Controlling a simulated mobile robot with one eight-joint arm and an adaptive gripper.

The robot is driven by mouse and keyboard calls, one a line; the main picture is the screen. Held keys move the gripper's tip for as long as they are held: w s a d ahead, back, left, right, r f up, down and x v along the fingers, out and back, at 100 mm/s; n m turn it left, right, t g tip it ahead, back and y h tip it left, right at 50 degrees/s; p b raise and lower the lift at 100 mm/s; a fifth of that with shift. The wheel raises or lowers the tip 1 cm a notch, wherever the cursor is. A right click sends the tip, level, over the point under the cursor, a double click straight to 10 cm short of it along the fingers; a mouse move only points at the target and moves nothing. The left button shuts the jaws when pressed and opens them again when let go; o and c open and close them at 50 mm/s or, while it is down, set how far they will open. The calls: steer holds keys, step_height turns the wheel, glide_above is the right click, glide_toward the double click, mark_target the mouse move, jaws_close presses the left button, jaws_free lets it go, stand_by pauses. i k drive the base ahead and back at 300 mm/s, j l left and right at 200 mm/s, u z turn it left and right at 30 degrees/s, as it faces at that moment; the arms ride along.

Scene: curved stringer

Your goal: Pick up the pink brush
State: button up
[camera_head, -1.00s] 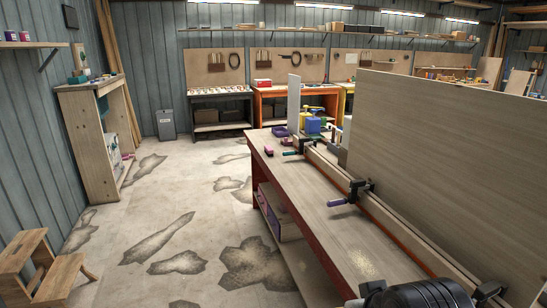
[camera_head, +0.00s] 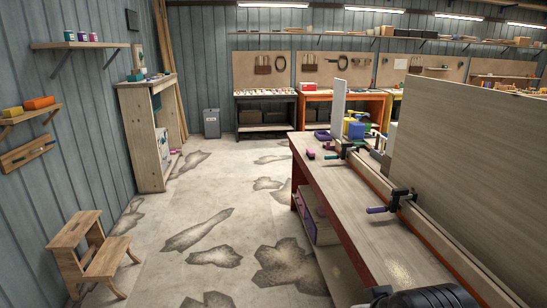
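A small pink item (camera_head: 311,154), which may be the pink brush, lies near the far left corner of the long wooden workbench (camera_head: 345,205). It is too small to make out bristles or a handle. Another small pink patch (camera_head: 328,146) shows just right of it, close to a clamp. My gripper is not in view. A dark rounded part at the bottom edge seems to be my own arm, well apart from the pink item.
A tall wooden board (camera_head: 470,165) stands along the bench's right side, with clamps (camera_head: 393,203) beside it. A step stool (camera_head: 90,255) stands at lower left. A tall wooden cabinet (camera_head: 145,135) is at the left wall. The stained floor (camera_head: 215,190) between is open.

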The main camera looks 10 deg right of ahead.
mark_target(310, 154)
steer(key=i, duration=0.9)
steer(key=i+z, duration=0.1)
steer(key=i, duration=0.8)
steer(key=i+j, duration=0.15)
steer(key=i, duration=0.75)
steer(key=i+j, duration=0.1)
steer(key=i, duration=0.75)
steer(key=i+z, duration=0.1)
steer(key=i, duration=0.8)
